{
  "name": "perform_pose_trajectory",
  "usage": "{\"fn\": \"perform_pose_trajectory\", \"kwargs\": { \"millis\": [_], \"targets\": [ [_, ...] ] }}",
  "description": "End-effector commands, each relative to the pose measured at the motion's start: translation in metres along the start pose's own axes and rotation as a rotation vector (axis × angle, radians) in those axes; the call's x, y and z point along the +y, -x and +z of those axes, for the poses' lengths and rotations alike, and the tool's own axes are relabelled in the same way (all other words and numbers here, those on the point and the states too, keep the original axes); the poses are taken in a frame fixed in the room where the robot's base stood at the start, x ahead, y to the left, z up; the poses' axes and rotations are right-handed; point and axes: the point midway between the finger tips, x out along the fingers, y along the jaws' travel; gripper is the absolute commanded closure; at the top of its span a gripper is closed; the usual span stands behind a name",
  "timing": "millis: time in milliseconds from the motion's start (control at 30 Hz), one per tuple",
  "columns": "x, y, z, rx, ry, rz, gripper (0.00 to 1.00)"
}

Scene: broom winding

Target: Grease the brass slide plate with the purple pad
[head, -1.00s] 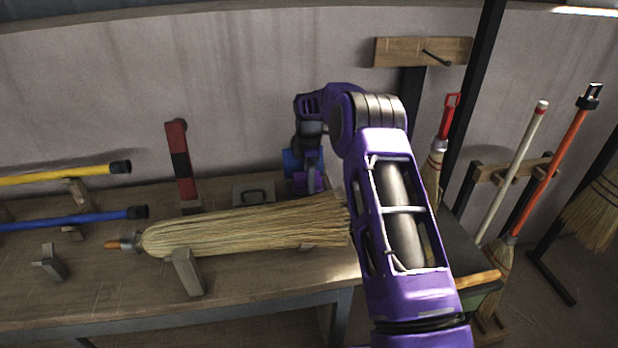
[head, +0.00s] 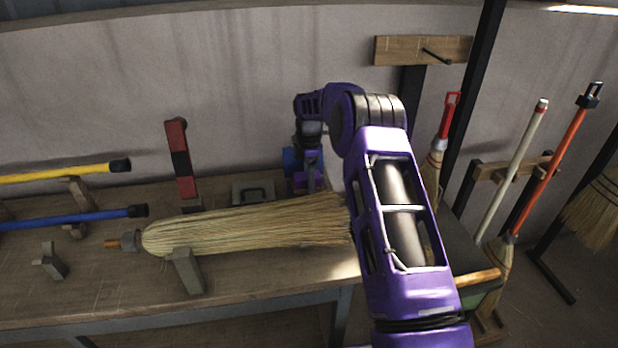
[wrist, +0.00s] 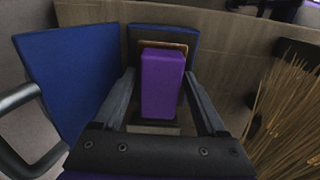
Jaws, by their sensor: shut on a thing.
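The purple pad (wrist: 162,85) is a block standing between the two grey fingers of my gripper (wrist: 160,78) in the wrist view. My gripper is shut on it. A thin brown-gold edge, likely the brass slide plate (wrist: 178,45), shows just behind the pad's top, in front of a dark blue block (wrist: 160,34). The pad hides most of the plate, and I cannot tell whether they touch. In the head view my gripper (head: 305,182) is low behind the broom, near the back of the bench, and mostly hidden.
A blue panel (wrist: 75,75) and a curved metal bar (wrist: 22,125) stand close left of the gripper. Broom bristles (head: 250,222) lie close in front. A red-and-black upright post (head: 180,160) and a grey handled box (head: 253,190) are further left.

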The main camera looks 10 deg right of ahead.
Motion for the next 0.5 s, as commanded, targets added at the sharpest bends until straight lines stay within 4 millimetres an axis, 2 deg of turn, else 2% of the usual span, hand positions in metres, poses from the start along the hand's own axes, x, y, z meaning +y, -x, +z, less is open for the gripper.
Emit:
{"fn": "perform_pose_trajectory", "kwargs": {
  "millis": [333,500],
  "targets": [
    [-0.0005,-0.0011,0.0002,-0.001,0.000,-0.002,0.70],
    [-0.0003,0.0081,0.0002,0.000,0.000,-0.001,0.70]
  ]
}}
